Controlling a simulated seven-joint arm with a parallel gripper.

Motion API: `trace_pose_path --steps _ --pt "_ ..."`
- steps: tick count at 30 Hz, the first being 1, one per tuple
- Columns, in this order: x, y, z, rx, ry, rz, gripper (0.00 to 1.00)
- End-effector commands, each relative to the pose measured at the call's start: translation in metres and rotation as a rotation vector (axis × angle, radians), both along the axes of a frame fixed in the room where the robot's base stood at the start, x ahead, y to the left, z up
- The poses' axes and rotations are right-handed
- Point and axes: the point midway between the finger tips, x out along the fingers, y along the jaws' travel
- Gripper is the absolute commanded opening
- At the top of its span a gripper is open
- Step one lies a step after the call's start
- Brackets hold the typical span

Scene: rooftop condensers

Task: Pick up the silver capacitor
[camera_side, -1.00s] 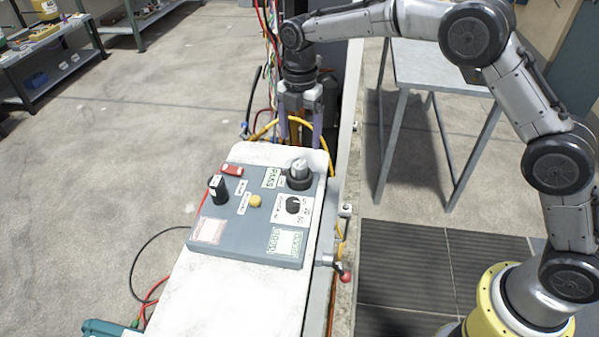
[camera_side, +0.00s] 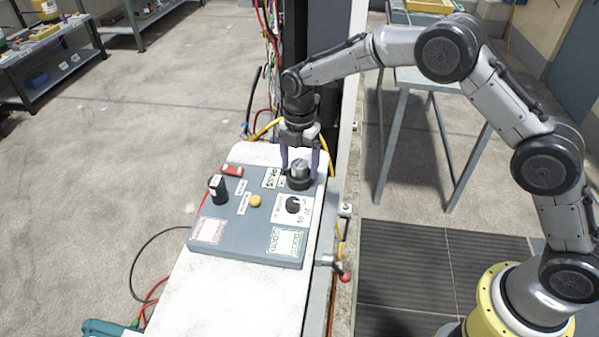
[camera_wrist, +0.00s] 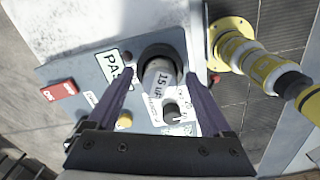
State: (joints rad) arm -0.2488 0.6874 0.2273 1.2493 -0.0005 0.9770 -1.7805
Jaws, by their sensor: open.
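The silver capacitor (camera_side: 300,169) stands upright in a dark round socket (camera_side: 298,184) at the back right of the grey panel (camera_side: 232,242). In the wrist view the capacitor (camera_wrist: 159,79) carries a label reading about "15 uF" and lies between the two fingers. My gripper (camera_side: 301,168) points down over it, with its purple fingers apart, one to each side. In the wrist view my gripper (camera_wrist: 160,75) is open, with a gap between each finger and the capacitor. I cannot tell whether either finger touches it.
A black cylinder (camera_side: 218,187) stands at the panel's left, near a red switch (camera_side: 232,170). A yellow button (camera_side: 255,201) and a black knob (camera_side: 292,205) sit mid-panel. The white bench top (camera_side: 240,300) is clear in front. Wires hang behind.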

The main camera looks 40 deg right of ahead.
Motion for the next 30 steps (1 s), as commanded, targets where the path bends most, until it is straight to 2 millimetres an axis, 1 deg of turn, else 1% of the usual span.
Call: trace_pose_path --steps 1,2,3,5,9,14,15,16,25,30 --pt "0.0 0.0 0.0 0.0 0.0 0.0 0.84" --pt "0.0 0.0 0.0 0.0 0.0 0.0 0.8" --pt "0.0 0.0 0.0 0.0 0.0 0.0 0.73" --pt "0.0 0.0 0.0 0.0 0.0 0.0 0.62" --pt "0.0 0.0 0.001 0.0 0.0 0.0 0.37" --pt "0.0 0.0 0.001 0.0 0.0 0.0 0.08" --pt "0.0 0.0 0.001 0.0 0.0 0.0 0.01" --pt "0.0 0.0 0.001 0.0 0.0 0.0 0.0" --pt "0.0 0.0 0.002 0.001 -0.002 0.0 0.0" --pt "0.001 0.0 0.011 0.001 -0.004 0.0 0.0"
